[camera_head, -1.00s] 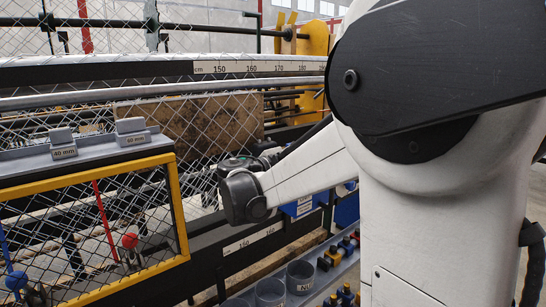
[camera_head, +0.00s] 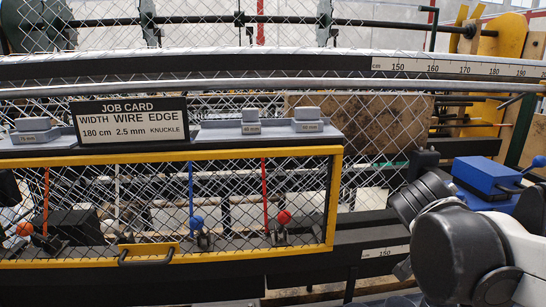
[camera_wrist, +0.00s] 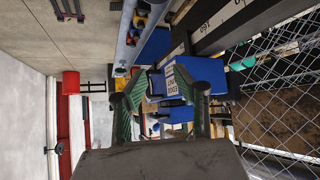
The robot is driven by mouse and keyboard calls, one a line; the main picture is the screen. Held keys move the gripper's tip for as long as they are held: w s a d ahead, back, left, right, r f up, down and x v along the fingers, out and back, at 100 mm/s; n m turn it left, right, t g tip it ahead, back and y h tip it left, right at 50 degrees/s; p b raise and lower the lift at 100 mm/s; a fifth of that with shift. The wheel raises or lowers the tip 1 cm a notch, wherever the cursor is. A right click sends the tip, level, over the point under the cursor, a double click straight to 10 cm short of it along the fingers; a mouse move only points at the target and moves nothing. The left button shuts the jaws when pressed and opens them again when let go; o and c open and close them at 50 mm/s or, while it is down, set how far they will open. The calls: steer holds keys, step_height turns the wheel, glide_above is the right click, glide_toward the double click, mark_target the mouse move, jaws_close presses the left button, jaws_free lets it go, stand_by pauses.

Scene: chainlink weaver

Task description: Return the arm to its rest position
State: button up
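My arm shows at the lower right of the body camera view, with its black wrist joint (camera_head: 460,255) in front of the machine's dark lower beam; my fingertips cannot be made out there. In the wrist view my gripper (camera_wrist: 160,100) has its two green-padded fingers apart, with nothing held between them. Behind the fingers is a blue box (camera_wrist: 205,70) with a white label; it looks farther off and not touched.
A yellow-framed mesh guard (camera_head: 335,200) with levers behind it stands left of my arm. Above it are a job card (camera_head: 130,120) and grey blocks. A blue unit (camera_head: 490,178) stands close behind my wrist.

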steer(key=s+a+f+n+t+y, duration=0.1)
steer(key=s+a+f+n+y, duration=0.2)
steer(key=a, duration=0.5)
steer(key=s+a+f+n+y, duration=0.3)
steer(key=s+a+n, duration=0.3)
steer(key=a+n, duration=0.2)
steer(key=shift+s+a+t+y, duration=0.25)
steer(key=shift+t+y, duration=0.15)
steer(key=shift+y, duration=0.5)
steer(key=shift+f, duration=0.1)
